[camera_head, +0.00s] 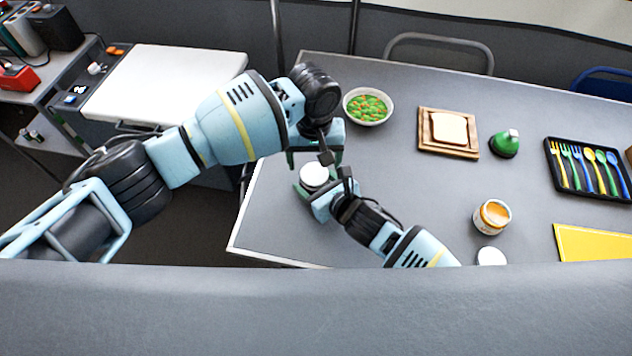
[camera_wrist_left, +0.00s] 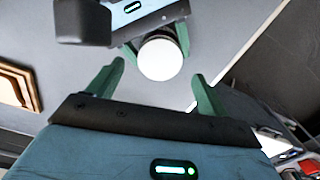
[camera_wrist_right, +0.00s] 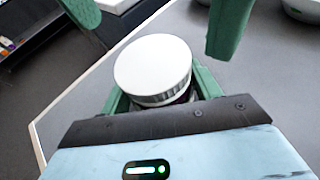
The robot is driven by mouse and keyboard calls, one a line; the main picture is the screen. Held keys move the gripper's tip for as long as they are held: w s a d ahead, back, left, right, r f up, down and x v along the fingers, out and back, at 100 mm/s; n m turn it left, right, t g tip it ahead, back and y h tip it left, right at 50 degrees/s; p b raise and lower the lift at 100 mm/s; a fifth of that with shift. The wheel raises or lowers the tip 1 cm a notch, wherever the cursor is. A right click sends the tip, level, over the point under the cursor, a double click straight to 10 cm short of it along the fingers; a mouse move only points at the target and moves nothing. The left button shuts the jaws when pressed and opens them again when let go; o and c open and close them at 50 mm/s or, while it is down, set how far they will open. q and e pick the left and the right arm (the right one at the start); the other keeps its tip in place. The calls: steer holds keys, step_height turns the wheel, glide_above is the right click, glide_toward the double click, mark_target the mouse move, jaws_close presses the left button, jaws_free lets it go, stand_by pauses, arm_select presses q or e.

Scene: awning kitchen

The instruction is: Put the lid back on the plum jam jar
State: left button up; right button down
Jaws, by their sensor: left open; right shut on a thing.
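The plum jam jar (camera_wrist_right: 178,99) is held upright by my right gripper (camera_head: 314,188), which is shut around its body near the table's left end. A white lid (camera_head: 314,175) with a ribbed edge sits on top of the jar and hides its mouth. I cannot tell whether the lid is screwed tight. The lid also shows as a round white disc in the left wrist view (camera_wrist_left: 160,58). My left gripper (camera_wrist_left: 157,75) is open and empty. Its two green fingers are apart on either side of the lid, above it, with no visible contact.
An open jar with orange contents (camera_head: 492,217) stands at the right, with a second white lid (camera_head: 491,257) near it. The table middle is clear.

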mark_target(315, 173)
arm_select(q)
steer(key=shift+r, duration=0.4)
steer(key=shift+r, duration=0.1)
steer(key=shift+c, duration=0.5)
steer(key=r+n, duration=0.1)
steer(key=n, duration=0.2)
steer(key=shift+d+r, duration=0.1)
steer(key=shift+r, duration=0.25)
steer(key=n, duration=0.1)
steer(key=r+n, duration=0.1)
steer(key=n, duration=0.1)
steer(key=shift+r+n, duration=0.3)
steer(key=shift+f, duration=0.15)
steer(key=shift+f, duration=3.85)
